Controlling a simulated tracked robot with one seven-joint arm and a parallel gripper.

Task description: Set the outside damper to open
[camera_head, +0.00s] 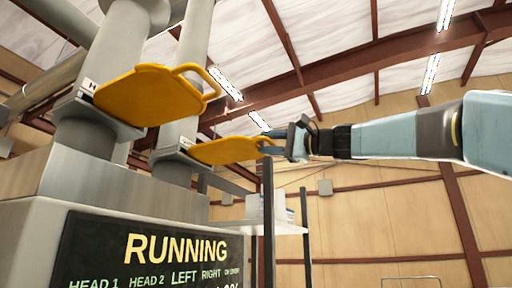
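Two yellow damper plates with loop handles stick out from slots in grey vertical pipes. The nearer damper (150,96) is larger in view, with its handle toward the right. The farther damper (226,151) sits lower and behind it. No readable label shows which one is the outside damper. My gripper (270,143) comes in from the right and is at the handle end of the farther damper. Its fingers overlap the handle in view. I cannot tell whether they are closed on it or only beside it.
A grey machine housing (60,230) below the pipes carries a black display (150,252) reading "RUNNING". A shelf rack (285,228) with white items stands behind, below my gripper. The space to the right below my arm looks open.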

